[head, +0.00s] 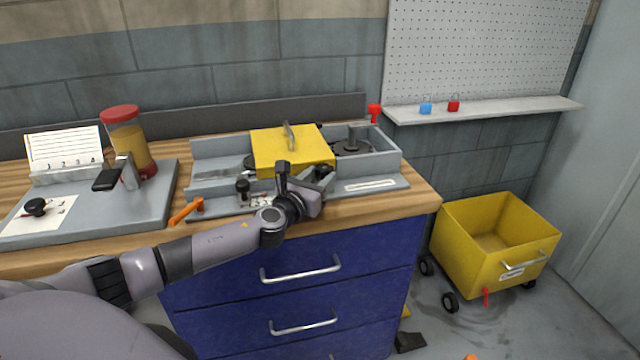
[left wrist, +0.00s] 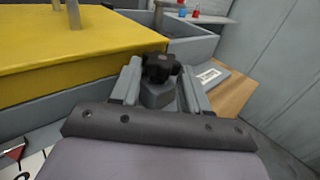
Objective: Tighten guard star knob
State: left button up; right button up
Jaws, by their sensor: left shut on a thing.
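The yellow guard (head: 285,150) sits over the grey machine on the wooden table. It also fills the upper left of the left wrist view (left wrist: 60,45). The black star knob (left wrist: 160,66) is at the guard's front right corner, between the fingers of my left gripper (left wrist: 158,85). In the head view the knob (head: 325,170) is partly hidden by my gripper (head: 312,178). My left gripper is shut on the star knob, reaching in from the front. My right gripper is not in view.
A smaller black knob (head: 242,186) and an orange lever (head: 187,211) are left of my gripper. A jar with a red lid (head: 125,140) stands on the grey board at left. A yellow cart (head: 497,240) stands on the floor at right. Blue drawers (head: 300,290) are below the table.

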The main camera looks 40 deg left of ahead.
pick_arm(q)
jog(key=shift+a+m+h+b, duration=0.2)
jog(key=shift+m+h+b, duration=0.35)
jog(key=shift+h, duration=0.35)
jog(key=o, duration=0.8)
